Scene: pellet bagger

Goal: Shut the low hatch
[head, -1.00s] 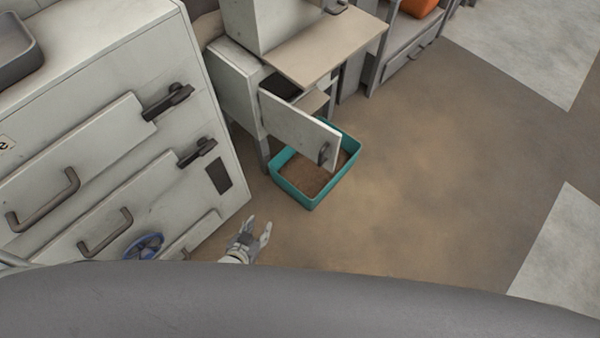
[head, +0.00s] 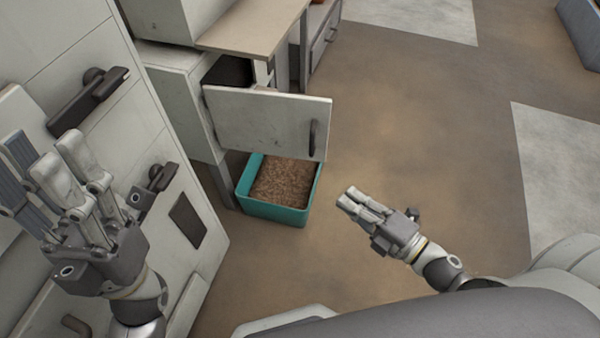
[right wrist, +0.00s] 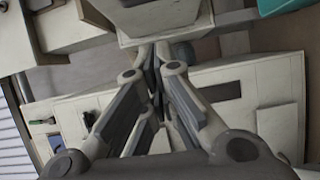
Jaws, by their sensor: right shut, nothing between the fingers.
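The low hatch (head: 265,118) is a pale panel with a dark upright handle (head: 313,138) near its right edge. It stands swung open from a pale cabinet, with a dark opening (head: 229,72) behind it. My right gripper (head: 347,198) is shut and empty, in front of the hatch and to the right of and below its handle, apart from it. In the right wrist view its fingers (right wrist: 155,55) point toward a pale box-like part. My left gripper (head: 45,150) is at the left, fingers apart and empty, in front of the large cabinet.
A teal bin (head: 277,214) of brown pellets stands on the floor below the hatch. A large pale cabinet (head: 150,110) with dark latches fills the left. A tan tabletop (head: 255,28) juts out above the hatch. Open floor lies to the right.

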